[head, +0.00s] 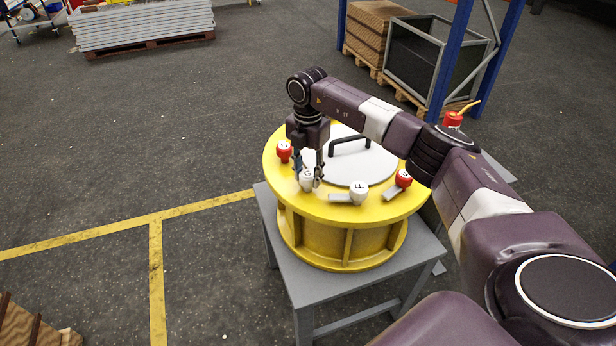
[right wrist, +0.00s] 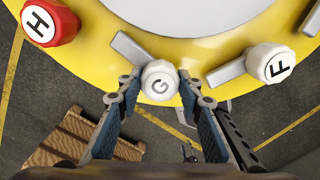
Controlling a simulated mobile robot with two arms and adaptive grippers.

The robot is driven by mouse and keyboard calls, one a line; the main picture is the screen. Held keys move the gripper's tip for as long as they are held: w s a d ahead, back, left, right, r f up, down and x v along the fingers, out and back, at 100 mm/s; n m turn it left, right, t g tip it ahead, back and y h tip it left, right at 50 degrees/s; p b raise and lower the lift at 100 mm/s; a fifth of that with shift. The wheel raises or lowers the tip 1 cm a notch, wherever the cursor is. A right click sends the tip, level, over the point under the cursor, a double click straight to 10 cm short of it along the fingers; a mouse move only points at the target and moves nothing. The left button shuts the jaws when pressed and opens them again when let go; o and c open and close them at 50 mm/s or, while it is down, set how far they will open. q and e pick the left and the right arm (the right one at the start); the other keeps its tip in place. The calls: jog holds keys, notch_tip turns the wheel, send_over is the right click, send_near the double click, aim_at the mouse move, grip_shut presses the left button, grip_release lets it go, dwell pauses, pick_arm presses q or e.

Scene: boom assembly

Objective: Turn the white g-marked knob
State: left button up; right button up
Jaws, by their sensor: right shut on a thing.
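The white G-marked knob (head: 307,181) stands on the rim of the yellow drum (head: 345,258), at its front left in the head view. My right gripper (head: 308,182) reaches down onto it and is shut on it. In the right wrist view the G knob (right wrist: 159,82) sits between the two blue-padded fingertips. Its grey lever (right wrist: 129,47) points up and to the left there. The white F knob (head: 358,190) is to its right, and the red H knob (head: 284,149) is to its left. My left gripper is not in view.
The drum has a grey lid with a black handle (head: 348,142) and stands on a grey table (head: 308,285). Another red knob (head: 404,177) sits right of F. A blue rack post (head: 449,60) and pallets stand behind. Floor left of the table is clear.

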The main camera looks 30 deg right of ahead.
aim_at(308, 174)
jog(key=n+b, duration=0.1)
jog(key=n, duration=0.5)
jog(key=shift+b, duration=0.35)
jog(key=shift+r, duration=0.1)
jog(key=o, duration=1.2)
jog(key=shift+c, duration=0.2)
notch_tip(308, 174, up, 12)
